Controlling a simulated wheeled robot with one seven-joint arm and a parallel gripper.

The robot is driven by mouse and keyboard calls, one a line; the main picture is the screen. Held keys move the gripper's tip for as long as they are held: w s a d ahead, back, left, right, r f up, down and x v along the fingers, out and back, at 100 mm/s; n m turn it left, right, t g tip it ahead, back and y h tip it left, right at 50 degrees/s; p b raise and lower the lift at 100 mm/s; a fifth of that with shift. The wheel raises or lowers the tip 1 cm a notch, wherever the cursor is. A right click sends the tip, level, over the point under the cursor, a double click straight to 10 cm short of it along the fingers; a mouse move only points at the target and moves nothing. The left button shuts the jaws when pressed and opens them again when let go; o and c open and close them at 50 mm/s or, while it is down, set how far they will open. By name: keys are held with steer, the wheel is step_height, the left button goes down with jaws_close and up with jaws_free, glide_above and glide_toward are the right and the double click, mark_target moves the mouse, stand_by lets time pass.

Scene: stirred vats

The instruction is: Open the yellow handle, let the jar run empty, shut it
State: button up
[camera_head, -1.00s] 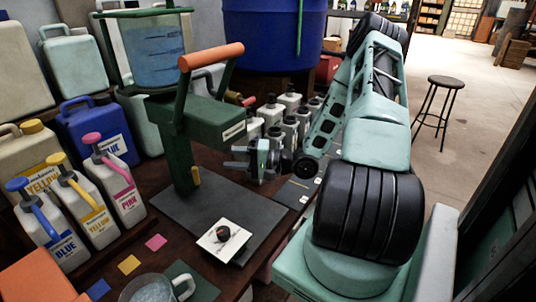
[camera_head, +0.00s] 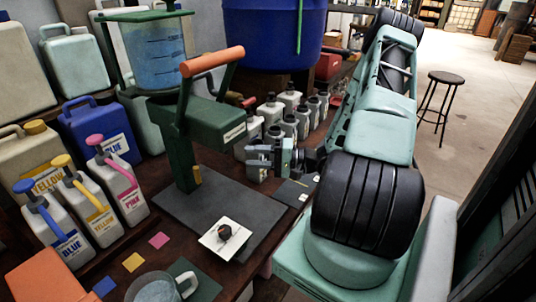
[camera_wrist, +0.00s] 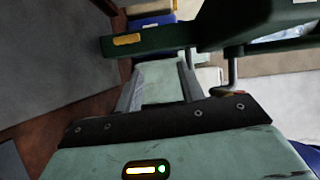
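The yellow handle (camera_head: 197,176) looks like a small yellow tab low on the dark green stand (camera_head: 186,150). In the wrist view a yellow tab (camera_wrist: 127,40) lies flat along a dark green bar, beyond my fingers. The clear jar (camera_head: 158,55), with scale marks and blue liquid, sits on top of the stand. Whether liquid runs from it cannot be seen. My gripper (camera_head: 250,157) is right of the stand's post, apart from the yellow tab. In the wrist view its two fingers (camera_wrist: 160,70) are spread with nothing gripped between them.
An orange-gripped lever (camera_head: 212,61) rises from the stand. A white square (camera_head: 227,237) with a small dark object lies on the grey mat (camera_head: 185,215). A glass mug (camera_head: 157,288) is at the front. Dye bottles (camera_head: 90,210) crowd the left; several grey bottles (camera_head: 290,98) stand behind my gripper.

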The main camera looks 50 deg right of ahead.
steer(key=shift+r+p+v, duration=0.15)
steer(key=shift+p+v, duration=0.15)
steer(key=shift+v, duration=0.6)
steer(key=shift+r+p+v, duration=0.1)
steer(key=shift+p+v, duration=0.15)
steer(key=shift+v, duration=0.65)
steer(key=shift+r+p, duration=0.1)
steer(key=shift+p, duration=0.25)
